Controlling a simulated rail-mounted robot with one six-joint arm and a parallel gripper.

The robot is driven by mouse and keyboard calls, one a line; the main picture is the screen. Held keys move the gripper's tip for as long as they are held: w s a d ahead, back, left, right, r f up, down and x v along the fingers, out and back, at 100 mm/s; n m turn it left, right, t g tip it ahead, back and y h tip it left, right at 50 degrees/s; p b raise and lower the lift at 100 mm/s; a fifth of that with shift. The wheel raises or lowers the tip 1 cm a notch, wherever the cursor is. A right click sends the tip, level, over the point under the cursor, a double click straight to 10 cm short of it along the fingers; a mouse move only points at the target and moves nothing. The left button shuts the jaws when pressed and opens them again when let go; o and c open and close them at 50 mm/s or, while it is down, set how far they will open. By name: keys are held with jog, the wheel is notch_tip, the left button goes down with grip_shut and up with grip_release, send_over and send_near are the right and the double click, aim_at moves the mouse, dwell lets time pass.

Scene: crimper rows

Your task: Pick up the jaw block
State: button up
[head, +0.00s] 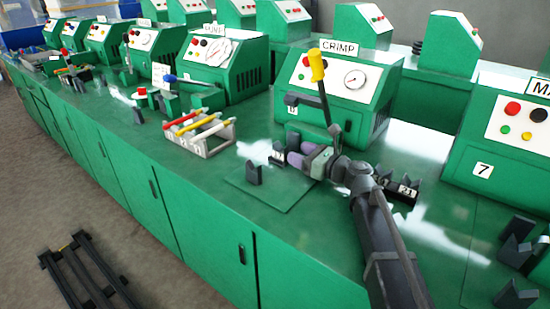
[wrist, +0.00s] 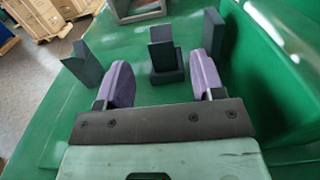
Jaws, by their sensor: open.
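Several dark grey blocks could be the jaw block; I cannot tell for certain which one is meant. One with a notched top stands upright on the green mat (head: 270,196), and this notched block (head: 254,173) shows at the left in the wrist view (wrist: 82,66). A second dark block (head: 277,155), with a small number label, stands just ahead of my gripper (head: 297,153). In the wrist view this labelled block (wrist: 165,62) appears between the two purple fingers, with space on both sides. My gripper is open and holds nothing.
The green CRIMP machine (head: 335,85) with a yellow-tipped lever (head: 317,66) stands close behind my gripper. A grey tray (head: 203,138) with coloured-handled tools is to the left. More dark blocks (head: 403,191) stand right of my arm. The bench front is mostly clear.

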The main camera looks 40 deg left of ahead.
aim_at(278, 145)
jog(key=a, duration=0.8)
jog(key=shift+s+a+f, duration=0.1)
jog(key=shift+a+f, duration=0.1)
jog(key=shift+a, duration=0.15)
grip_shut()
